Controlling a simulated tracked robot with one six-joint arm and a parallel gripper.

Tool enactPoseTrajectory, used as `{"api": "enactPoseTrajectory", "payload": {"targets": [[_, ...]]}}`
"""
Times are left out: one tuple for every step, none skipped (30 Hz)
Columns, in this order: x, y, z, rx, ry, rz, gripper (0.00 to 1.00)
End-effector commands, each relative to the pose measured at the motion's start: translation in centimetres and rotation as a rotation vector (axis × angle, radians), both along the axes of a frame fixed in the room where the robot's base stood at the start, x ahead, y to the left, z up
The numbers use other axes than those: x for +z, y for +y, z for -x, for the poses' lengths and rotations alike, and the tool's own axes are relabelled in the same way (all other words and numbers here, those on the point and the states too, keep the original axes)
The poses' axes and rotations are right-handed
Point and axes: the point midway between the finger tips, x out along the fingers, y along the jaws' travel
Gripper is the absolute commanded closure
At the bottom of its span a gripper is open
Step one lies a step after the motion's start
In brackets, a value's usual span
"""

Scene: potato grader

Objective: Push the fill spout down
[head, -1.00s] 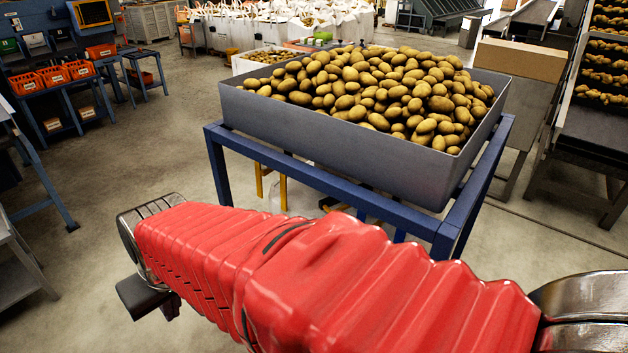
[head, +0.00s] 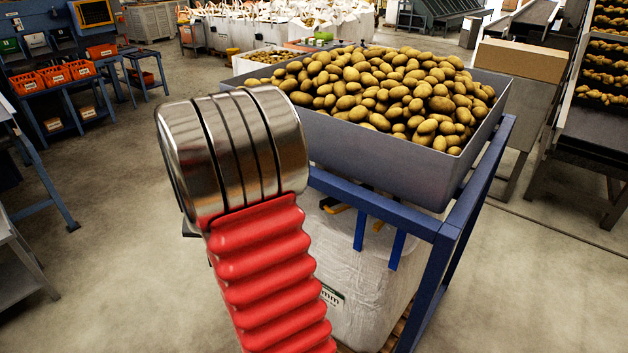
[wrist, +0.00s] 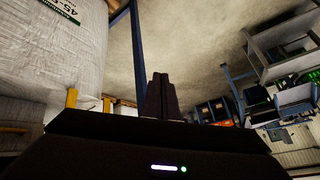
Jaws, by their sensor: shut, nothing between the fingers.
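I cannot make out the fill spout for sure in either view. A white bulk bag (head: 365,270) stands under the grey hopper (head: 390,165), inside a blue frame (head: 448,240). The bag's top is mostly hidden by the hopper and my arm. In the wrist view the bag's printed side (wrist: 55,55) fills the left, and the picture looks turned over. My gripper (wrist: 158,78) shows there as two dark fingers, shut and empty, to the right of the bag and apart from it. In the head view my arm hides the gripper.
The hopper is heaped with potatoes (head: 400,90). Yellow pieces (wrist: 71,98) show beside the bag in the wrist view. A blue post (wrist: 138,50) runs near the fingers there. Benches with orange bins (head: 55,75) stand far left. Open floor (head: 110,200) lies left of the frame.

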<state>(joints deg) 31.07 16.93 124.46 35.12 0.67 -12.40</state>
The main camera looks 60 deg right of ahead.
Motion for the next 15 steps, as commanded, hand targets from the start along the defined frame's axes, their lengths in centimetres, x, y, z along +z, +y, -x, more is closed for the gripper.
{"api": "enactPoseTrajectory", "payload": {"targets": [[-1.0,-2.2,-0.1,-0.051,-0.013,0.022,1.0],[-1.3,-3.5,-0.3,-0.082,-0.027,0.041,1.0],[-1.7,-5.3,-0.3,-0.126,-0.043,0.069,1.0],[-2.1,-6.7,-0.2,-0.159,-0.052,0.092,1.0],[-2.4,-8.1,-0.1,-0.194,-0.062,0.115,1.0],[-2.7,-10.0,0.2,-0.24,-0.073,0.15,1.0],[-2.9,-11.3,0.5,-0.274,-0.081,0.176,1.0],[-3.0,-12.6,0.8,-0.306,-0.087,0.204,1.0],[-3.2,-14.3,1.3,-0.351,-0.094,0.242,1.0],[-3.2,-15.5,1.7,-0.384,-0.099,0.272,1.0],[-3.2,-16.7,2.2,-0.417,-0.102,0.302,1.0],[-3.1,-18.1,2.9,-0.46,-0.106,0.343,1.0],[-3.1,-19.1,3.5,-0.49,-0.107,0.374,1.0],[-2.9,-20.1,4.1,-0.521,-0.107,0.407,1.0],[-2.6,-21.4,5.0,-0.564,-0.107,0.451,1.0]]}}
